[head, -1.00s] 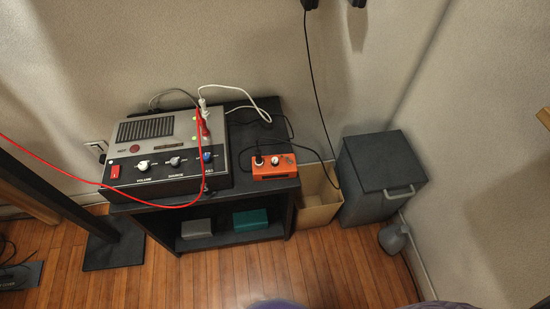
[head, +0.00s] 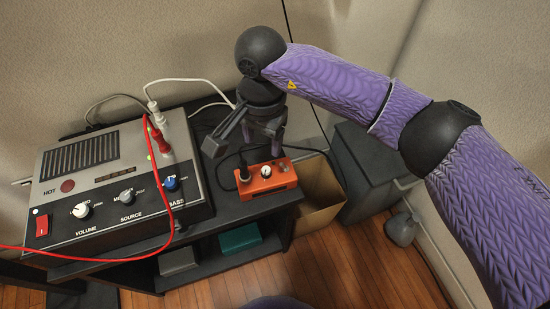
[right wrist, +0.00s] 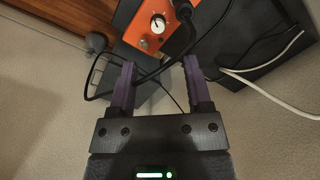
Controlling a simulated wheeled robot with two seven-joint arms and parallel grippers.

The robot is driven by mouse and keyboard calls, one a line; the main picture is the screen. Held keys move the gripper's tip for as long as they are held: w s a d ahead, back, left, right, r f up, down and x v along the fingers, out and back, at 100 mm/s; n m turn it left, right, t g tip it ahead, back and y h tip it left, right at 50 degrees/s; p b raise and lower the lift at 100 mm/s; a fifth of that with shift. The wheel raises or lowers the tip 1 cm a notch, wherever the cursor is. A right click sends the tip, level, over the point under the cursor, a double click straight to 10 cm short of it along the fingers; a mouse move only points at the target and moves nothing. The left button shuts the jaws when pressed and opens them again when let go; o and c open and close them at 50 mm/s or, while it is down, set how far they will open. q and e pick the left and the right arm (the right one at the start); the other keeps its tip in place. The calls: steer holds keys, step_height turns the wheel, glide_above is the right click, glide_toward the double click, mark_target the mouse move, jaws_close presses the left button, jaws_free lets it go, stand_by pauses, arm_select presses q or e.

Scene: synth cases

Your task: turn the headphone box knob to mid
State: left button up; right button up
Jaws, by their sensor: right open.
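The orange headphone box (head: 262,185) sits on the right end of the dark shelf top. Its small white-topped knob (head: 266,171) is on the upper face, with a black plug beside it to the left. My right gripper (head: 264,140) is open and empty, behind and above the box. In the right wrist view the open purple fingers (right wrist: 159,66) point towards the box (right wrist: 172,42), apart from it. The knob (right wrist: 158,24) shows there near the top, with a dark pointer mark whose exact setting I cannot tell. My left gripper is out of view.
A grey control unit (head: 105,190) with knobs, a red switch and red and white cables stands left of the box. Black cable (right wrist: 150,76) loops by my right fingers. A bin (head: 365,165) and cardboard box (head: 322,211) stand right of the shelf (head: 225,212).

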mark_target(266, 169)
steer(key=f+b, duration=0.2)
steer(key=f, duration=0.2)
steer(key=f+b, duration=0.2)
steer(key=f, duration=0.3)
steer(key=shift+d+f, duration=0.2)
steer(key=shift+f, duration=0.1)
steer(key=shift+r, duration=0.1)
steer(key=shift+c, duration=1.7)
steer(key=c, duration=0.5)
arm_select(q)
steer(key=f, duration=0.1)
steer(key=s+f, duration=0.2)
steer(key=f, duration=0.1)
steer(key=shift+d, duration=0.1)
arm_select(e)
jaws_close()
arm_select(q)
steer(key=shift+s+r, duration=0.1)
